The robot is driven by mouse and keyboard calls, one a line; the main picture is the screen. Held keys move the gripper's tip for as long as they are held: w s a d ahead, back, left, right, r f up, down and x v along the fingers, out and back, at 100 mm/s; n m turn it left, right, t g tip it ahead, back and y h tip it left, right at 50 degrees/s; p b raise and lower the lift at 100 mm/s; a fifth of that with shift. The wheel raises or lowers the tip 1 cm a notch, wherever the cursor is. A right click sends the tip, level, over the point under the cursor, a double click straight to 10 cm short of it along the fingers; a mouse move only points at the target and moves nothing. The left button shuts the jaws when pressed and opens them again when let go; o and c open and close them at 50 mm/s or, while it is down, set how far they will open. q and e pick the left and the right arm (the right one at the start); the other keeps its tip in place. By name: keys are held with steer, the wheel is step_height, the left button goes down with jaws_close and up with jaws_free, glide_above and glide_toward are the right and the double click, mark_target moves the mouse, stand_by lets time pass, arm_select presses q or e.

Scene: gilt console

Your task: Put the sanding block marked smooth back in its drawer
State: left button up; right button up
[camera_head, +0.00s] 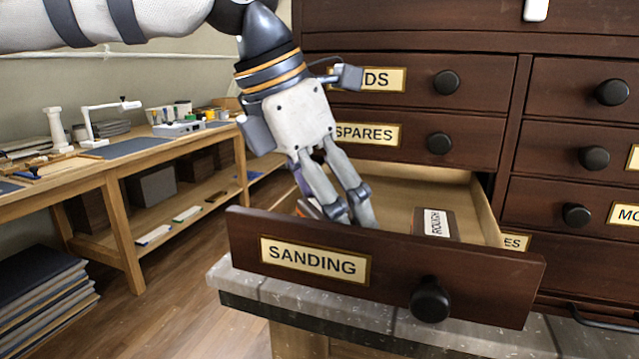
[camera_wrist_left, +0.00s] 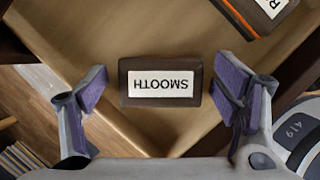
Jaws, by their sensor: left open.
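The dark block labelled SMOOTH (camera_wrist_left: 160,82) lies flat on the pale floor of the open SANDING drawer (camera_head: 390,268), its lettering upside down in the left wrist view. In the head view it is mostly hidden behind my gripper. My left gripper (camera_head: 349,213) reaches down into the left part of the drawer. Its fingers are open, one on each side of the block in the wrist view, with gaps showing between pads and block. My right gripper is in neither view.
A block labelled ROUGH (camera_head: 436,224) lies in the right part of the drawer. Closed drawers with round knobs surround the opening, including SPARES (camera_head: 367,134) above. A stone-topped ledge (camera_head: 390,325) is below. A wooden workbench (camera_head: 110,170) stands at the left.

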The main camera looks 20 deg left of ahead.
arm_select(q)
steer(key=v, duration=1.1)
steer(key=shift+s+a+r, duration=0.15)
steer(key=shift+s+r, duration=0.05)
steer(key=shift+r, duration=0.1)
